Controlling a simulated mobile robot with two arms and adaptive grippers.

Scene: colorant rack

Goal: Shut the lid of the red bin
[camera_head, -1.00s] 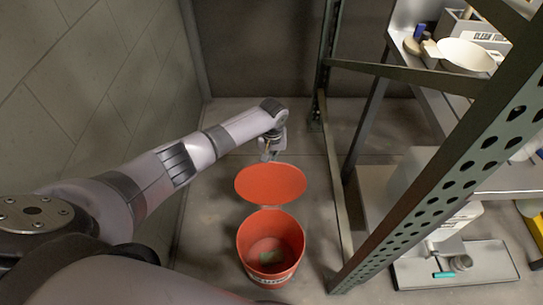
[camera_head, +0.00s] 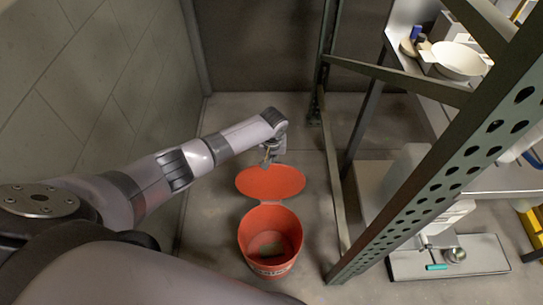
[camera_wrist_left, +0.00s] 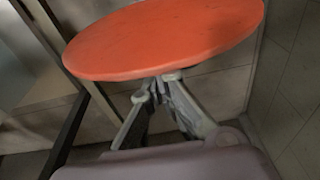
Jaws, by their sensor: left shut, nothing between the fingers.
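The red bin (camera_head: 294,228) stands upright on the floor at the lower middle of the head view, its mouth uncovered. Its round red lid (camera_head: 270,182) is open, raised on the far side of the bin and joined near the rim. My left gripper (camera_head: 267,163) is shut and empty at the lid's far edge. In the left wrist view the closed fingertips (camera_wrist_left: 160,84) are right at the lid's lower edge (camera_wrist_left: 165,40); I cannot tell if they touch. My right gripper is not in view.
A green metal rack (camera_head: 435,185) with shelves stands close on the right. A tiled wall (camera_head: 95,100) is on the left. Bare floor (camera_head: 210,225) lies around the bin.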

